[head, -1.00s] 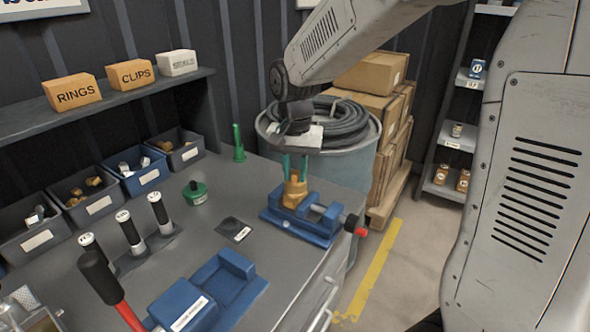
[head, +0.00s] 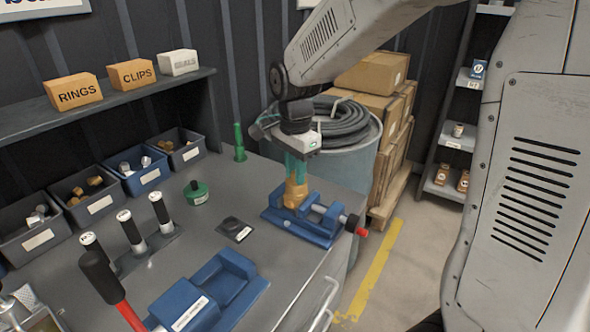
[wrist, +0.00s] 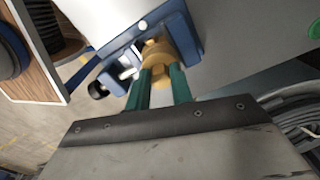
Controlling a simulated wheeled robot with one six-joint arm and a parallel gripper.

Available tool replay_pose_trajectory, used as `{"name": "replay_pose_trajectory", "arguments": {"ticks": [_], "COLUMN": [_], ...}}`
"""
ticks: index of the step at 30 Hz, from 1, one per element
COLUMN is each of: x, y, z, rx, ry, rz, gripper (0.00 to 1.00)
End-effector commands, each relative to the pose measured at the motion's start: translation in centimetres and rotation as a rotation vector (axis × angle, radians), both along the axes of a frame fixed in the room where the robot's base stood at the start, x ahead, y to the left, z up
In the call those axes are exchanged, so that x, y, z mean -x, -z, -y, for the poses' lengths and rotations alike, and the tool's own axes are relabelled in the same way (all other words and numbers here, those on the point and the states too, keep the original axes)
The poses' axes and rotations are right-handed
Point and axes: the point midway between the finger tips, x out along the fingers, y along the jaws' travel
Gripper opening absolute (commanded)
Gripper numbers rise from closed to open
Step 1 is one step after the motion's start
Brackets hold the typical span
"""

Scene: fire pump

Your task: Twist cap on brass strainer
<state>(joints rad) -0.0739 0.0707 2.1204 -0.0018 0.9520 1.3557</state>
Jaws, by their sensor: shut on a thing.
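The brass strainer (head: 291,199) stands upright in the jaws of a blue vise (head: 308,222) at the bench's right edge. My gripper (head: 296,178) comes down from above with its green fingers shut on the brass cap at the top of the strainer. In the wrist view my green fingers (wrist: 161,82) close on either side of the brass cap (wrist: 158,72). The strainer body (wrist: 156,48) shows beyond it, between the blue vise jaws. The fingers hide much of the cap, and I cannot tell how tightly it is seated.
A blue fixture (head: 208,290) and several black-handled tools (head: 130,228) stand on the bench. A green-lidded piece (head: 195,192) and a dark pad (head: 236,229) lie left of the vise. A drum with coiled hose (head: 345,150) stands behind.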

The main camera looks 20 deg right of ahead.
Motion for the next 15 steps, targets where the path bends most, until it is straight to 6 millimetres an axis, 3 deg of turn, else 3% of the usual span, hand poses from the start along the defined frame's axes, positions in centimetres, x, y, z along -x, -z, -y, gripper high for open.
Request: {"name": "replay_pose_trajectory", "arguments": {"ticks": [8, 15], "x": [-0.04, -0.11], "y": [-0.05, -0.03], "z": [-0.01, -0.01], "rx": [0.000, 0.000], "ry": [0.010, 0.208], "rz": [0.001, 0.001], "gripper": [0.00, 0.00]}}
